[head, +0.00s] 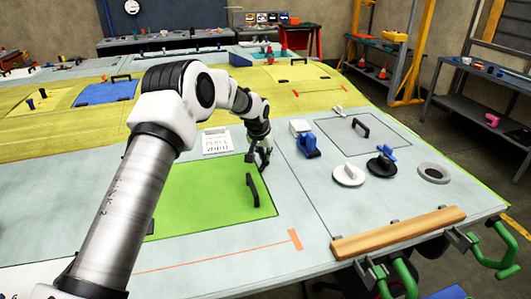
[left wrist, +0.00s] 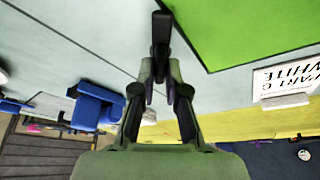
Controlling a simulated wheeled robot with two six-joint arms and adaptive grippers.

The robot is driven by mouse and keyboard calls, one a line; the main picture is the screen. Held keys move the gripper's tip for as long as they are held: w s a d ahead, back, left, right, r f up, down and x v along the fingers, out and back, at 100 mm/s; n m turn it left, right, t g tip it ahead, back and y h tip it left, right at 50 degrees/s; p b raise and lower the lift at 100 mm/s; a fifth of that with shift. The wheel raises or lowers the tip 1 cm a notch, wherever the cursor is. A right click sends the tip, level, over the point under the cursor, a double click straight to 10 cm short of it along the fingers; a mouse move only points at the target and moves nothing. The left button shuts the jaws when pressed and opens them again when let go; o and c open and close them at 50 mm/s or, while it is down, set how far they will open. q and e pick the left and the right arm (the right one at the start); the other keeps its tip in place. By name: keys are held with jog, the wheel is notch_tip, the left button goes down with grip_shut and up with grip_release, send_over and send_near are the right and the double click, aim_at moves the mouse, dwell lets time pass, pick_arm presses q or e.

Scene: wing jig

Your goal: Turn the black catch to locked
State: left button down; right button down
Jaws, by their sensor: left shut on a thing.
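The black catch (left wrist: 161,28) shows in the left wrist view as a dark bar beside the corner of the green panel (left wrist: 255,30). My left gripper (left wrist: 166,92) is shut on the catch, with its fingertips around the near end. In the head view my left gripper (head: 259,164) points down at the far right corner of the green panel (head: 205,200).
A blue block (head: 308,147), a white disc (head: 348,175), a black disc (head: 382,168) and a grey ring (head: 433,174) lie to the right. A white sign (head: 216,143) stands behind the panel.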

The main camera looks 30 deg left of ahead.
pick_arm(q)
jog(key=shift+a+f+m+h, duration=0.15)
jog(key=shift+m+h, duration=0.25)
jog(key=shift+m, duration=0.6)
jog(key=m+h+b, duration=0.1)
jog(key=m, duration=0.1)
jog(key=m+b, duration=0.1)
jog(key=m, duration=0.1)
jog(key=shift+a+f+m+h+b, duration=0.1)
jog(key=shift+f+m+h+b, duration=0.05)
jog(key=shift+m+h+b, duration=0.2)
jog(key=shift+m+h, duration=0.35)
jog(key=shift+m, duration=0.4)
jog(key=shift+a+m+g+h, duration=0.1)
jog(key=shift+m+g+h, duration=0.3)
jog(key=shift+m, duration=0.8)
